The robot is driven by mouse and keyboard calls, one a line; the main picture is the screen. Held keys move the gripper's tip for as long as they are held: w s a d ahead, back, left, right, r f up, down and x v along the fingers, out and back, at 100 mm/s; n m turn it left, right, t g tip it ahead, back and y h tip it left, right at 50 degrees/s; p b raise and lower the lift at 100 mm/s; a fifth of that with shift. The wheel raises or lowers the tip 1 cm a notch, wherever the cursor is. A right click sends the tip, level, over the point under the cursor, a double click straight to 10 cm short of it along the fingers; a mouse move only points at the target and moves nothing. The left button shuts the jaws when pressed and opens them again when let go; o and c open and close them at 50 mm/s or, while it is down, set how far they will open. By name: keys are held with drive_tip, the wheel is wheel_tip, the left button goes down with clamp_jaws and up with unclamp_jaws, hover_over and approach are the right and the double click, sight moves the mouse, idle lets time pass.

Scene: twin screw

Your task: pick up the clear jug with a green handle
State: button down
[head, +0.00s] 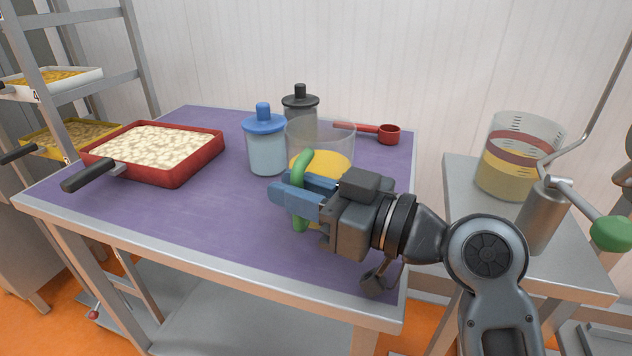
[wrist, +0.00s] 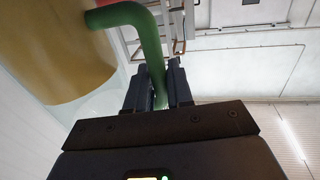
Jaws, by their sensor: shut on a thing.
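The clear jug (head: 336,138) with a green handle (head: 301,163) holds a yellow content and is near the right part of the purple table top. Its lower part is hidden behind my gripper. My gripper (head: 293,200) is shut on the green handle, with its blue fingers on either side of it. In the wrist view the green handle (wrist: 151,40) runs down between my fingers (wrist: 160,88), and the yellow content (wrist: 55,50) shows at the upper left. I cannot tell whether the jug touches the table.
A blue-lidded jar (head: 266,150) and a black-lidded jar (head: 299,108) stand close to the jug. A red scoop (head: 386,134) lies behind it. A red tray (head: 160,152) of pale pieces sits at the left. Another measuring jug (head: 510,160) stands on the right side table. The table's front middle is clear.

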drive_tip(key=shift+r, duration=0.15)
idle(0.6)
drive_tip(key=shift+r, duration=0.55)
drive_tip(key=s+d+r, duration=0.5)
drive_tip(key=d+r, duration=0.4)
drive_tip(key=d, duration=0.1)
drive_tip(key=shift+d+r, duration=0.25)
drive_tip(key=shift+r, duration=0.1)
drive_tip(key=shift+s, duration=0.15)
